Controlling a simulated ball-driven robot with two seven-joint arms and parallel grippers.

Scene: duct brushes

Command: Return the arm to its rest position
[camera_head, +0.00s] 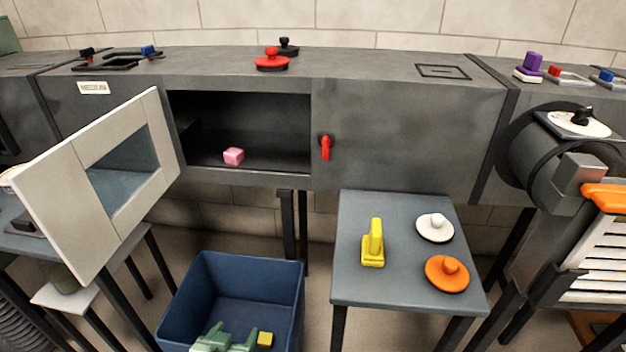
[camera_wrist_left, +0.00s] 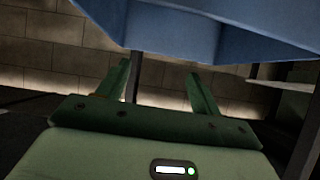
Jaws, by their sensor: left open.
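My left gripper (camera_head: 232,336) is pale green and shows at the bottom edge of the head view, overlapping the blue bin. In the left wrist view its two dark green fingers (camera_wrist_left: 158,72) stand apart with nothing between them. The outside of the blue bin (camera_wrist_left: 225,35) hangs above the fingers there, so the gripper looks low and outside the bin. Most of the left arm is out of view. My right gripper is in neither view.
The blue bin (camera_head: 296,290) holds a yellow block (camera_head: 265,339). A pale door (camera_head: 58,190) stands open at left. A pink block (camera_head: 233,156) sits in the open compartment. A grey table (camera_head: 400,288) bears a yellow piece (camera_head: 374,245), white disc (camera_head: 435,229) and orange disc (camera_head: 447,274).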

